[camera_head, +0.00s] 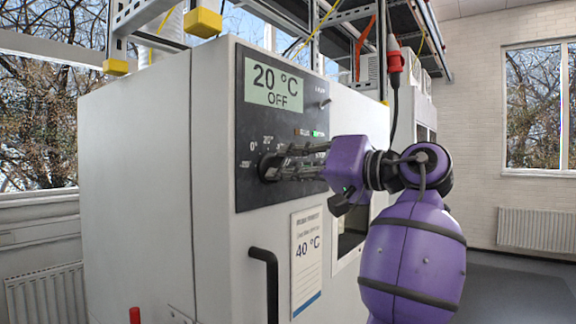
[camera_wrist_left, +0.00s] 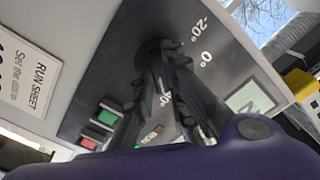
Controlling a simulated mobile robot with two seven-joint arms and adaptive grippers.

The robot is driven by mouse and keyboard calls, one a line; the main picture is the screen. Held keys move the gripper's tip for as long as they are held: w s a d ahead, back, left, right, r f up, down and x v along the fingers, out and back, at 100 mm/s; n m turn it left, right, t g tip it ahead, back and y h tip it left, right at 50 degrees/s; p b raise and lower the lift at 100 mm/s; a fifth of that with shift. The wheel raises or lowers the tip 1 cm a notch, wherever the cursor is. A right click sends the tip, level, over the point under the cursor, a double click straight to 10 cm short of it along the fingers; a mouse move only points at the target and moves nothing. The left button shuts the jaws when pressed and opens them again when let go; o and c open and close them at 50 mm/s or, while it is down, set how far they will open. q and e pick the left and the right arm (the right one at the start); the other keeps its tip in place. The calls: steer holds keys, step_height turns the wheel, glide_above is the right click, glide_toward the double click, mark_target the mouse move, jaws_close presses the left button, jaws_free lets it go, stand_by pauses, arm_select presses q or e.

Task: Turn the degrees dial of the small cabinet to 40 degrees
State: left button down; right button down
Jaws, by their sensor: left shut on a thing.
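The small cabinet (camera_head: 140,170) is a pale grey box with a dark control panel (camera_head: 250,125) on its front. Its display (camera_head: 273,83) reads 20 °C and OFF. The black degrees dial (camera_head: 267,168) sits on the lower left of the panel, with degree marks around it. My left gripper (camera_head: 276,167) is shut on the dial, its fingers reaching it from the right. In the left wrist view the fingers (camera_wrist_left: 166,56) close on the dial (camera_wrist_left: 148,50) and partly hide it. The dial's pointer is hidden. My right gripper is not in view.
A run sheet (camera_head: 307,258) on the cabinet front reads 40 °C. A black handle (camera_head: 266,270) sticks out at its lower left. Red and green buttons (camera_wrist_left: 108,114) show in the left wrist view. A metal rack with cables stands above and behind the cabinet.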

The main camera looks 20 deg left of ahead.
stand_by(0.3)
arm_select(q)
steer(key=c, duration=1.8)
jaws_free()
steer(key=shift+o, duration=0.2)
steer(key=v, duration=1.2)
steer(key=shift+r, duration=0.1)
